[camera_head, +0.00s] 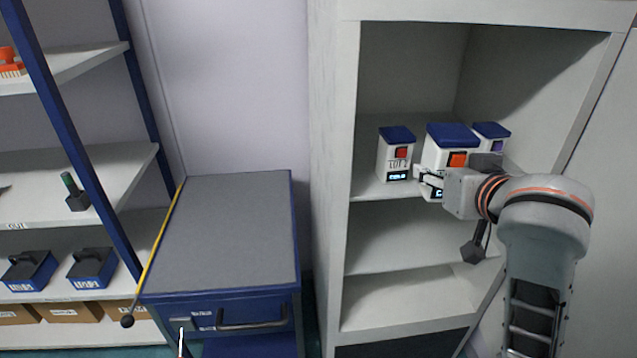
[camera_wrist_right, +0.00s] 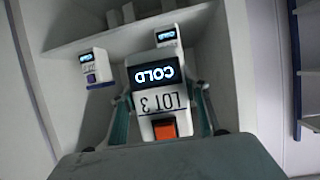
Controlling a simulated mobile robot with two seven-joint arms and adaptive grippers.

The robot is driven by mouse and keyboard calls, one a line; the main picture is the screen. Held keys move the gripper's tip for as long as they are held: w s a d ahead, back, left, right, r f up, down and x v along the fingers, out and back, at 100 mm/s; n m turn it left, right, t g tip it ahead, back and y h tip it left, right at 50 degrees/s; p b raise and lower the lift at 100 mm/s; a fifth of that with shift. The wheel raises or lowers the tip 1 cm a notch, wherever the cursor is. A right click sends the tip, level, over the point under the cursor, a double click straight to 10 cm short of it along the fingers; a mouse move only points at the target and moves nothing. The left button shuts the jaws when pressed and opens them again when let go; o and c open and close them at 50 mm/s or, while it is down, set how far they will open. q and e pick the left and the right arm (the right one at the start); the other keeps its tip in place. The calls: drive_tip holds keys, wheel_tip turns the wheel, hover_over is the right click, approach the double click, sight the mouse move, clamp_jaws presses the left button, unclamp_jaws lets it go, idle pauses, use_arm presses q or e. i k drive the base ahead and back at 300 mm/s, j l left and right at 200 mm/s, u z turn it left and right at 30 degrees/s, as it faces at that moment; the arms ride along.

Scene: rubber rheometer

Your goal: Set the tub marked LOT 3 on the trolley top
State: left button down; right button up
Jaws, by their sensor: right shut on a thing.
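The tub marked LOT 3 (camera_head: 436,154) is white with a blue lid and an orange square, in the open cabinet's upper bay. In the right wrist view the LOT 3 tub (camera_wrist_right: 160,101) appears upside down, with its display reading COLD. My right gripper (camera_head: 452,176) is shut on it, with a finger on each side in the wrist view (camera_wrist_right: 163,112). I cannot tell whether its base touches the shelf. The trolley top (camera_head: 225,230) is grey, flat and bare, left of the cabinet. My left gripper is not in view.
A tub marked LOT 2 (camera_head: 394,157) with a red square stands left of the held tub. A purple-marked tub (camera_head: 492,131) stands behind it to the right. The cabinet's left wall (camera_head: 337,190) rises between the tubs and trolley. A blue-framed rack (camera_head: 75,120) stands left.

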sight(224, 253)
drive_tip(key=i+j, duration=0.1)
drive_tip(key=j, duration=1.4)
drive_tip(key=i+j, duration=0.15)
drive_tip(key=j, duration=0.6)
drive_tip(key=i+j, duration=0.1)
drive_tip(key=j, duration=0.65)
